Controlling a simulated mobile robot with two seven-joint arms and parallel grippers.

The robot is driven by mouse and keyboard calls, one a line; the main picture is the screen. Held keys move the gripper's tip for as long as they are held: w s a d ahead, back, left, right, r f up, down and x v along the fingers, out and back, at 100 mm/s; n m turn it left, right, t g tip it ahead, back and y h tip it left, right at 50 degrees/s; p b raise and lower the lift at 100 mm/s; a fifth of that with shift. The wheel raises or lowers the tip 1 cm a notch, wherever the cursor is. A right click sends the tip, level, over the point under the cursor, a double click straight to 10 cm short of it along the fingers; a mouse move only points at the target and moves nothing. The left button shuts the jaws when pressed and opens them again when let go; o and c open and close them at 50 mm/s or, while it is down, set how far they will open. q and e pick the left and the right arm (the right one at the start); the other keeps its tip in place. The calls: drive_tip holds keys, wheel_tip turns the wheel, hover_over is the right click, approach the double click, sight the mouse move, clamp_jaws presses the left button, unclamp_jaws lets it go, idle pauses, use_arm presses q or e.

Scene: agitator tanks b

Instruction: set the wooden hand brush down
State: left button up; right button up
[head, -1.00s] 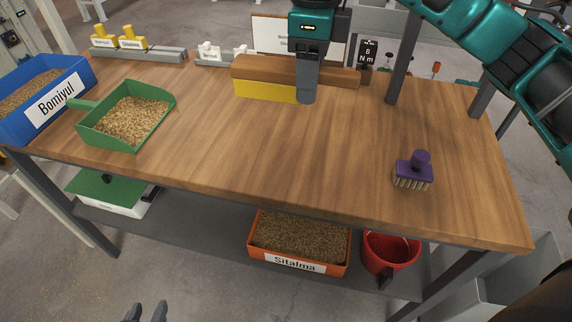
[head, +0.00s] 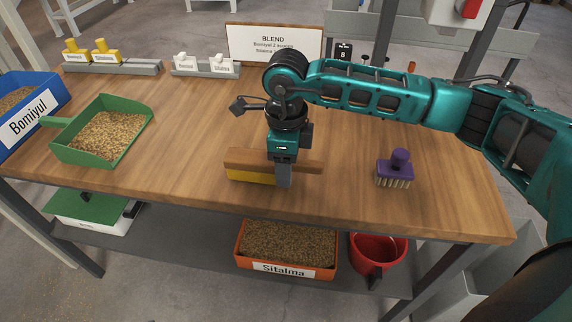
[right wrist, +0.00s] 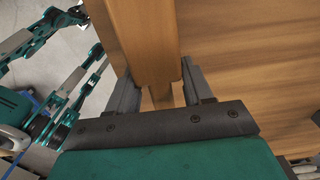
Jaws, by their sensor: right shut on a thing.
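The wooden hand brush (head: 238,158) has a long brown wooden back and yellow bristles below. My right gripper (head: 284,180) points down and is shut on it near the middle of its length. The brush lies level, low at the table's front part; I cannot tell if its bristles touch the top. In the right wrist view the wooden back (right wrist: 148,45) runs between the two grey fingers (right wrist: 160,95). Teal parts of mine show at that view's left, but the state of my left gripper is unclear there.
The wooden table (head: 340,200) has bare room around the brush. A purple brush (head: 395,170) stands to the right. A green scoop of grain (head: 62,140) and the blue Bomiyul bin (head: 45,105) are at left. A sign (head: 274,42) stands behind. The orange Sitalma bin (head: 288,272) is below.

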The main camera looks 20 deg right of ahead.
drive_tip(key=shift+f, duration=0.3)
drive_tip(key=shift+f, duration=0.1)
drive_tip(key=shift+f, duration=0.15)
drive_tip(key=o, duration=1.2)
drive_tip(key=shift+c, duration=0.2)
wheel_tip(320, 180, up, 12)
drive_tip(key=shift+r, duration=0.25)
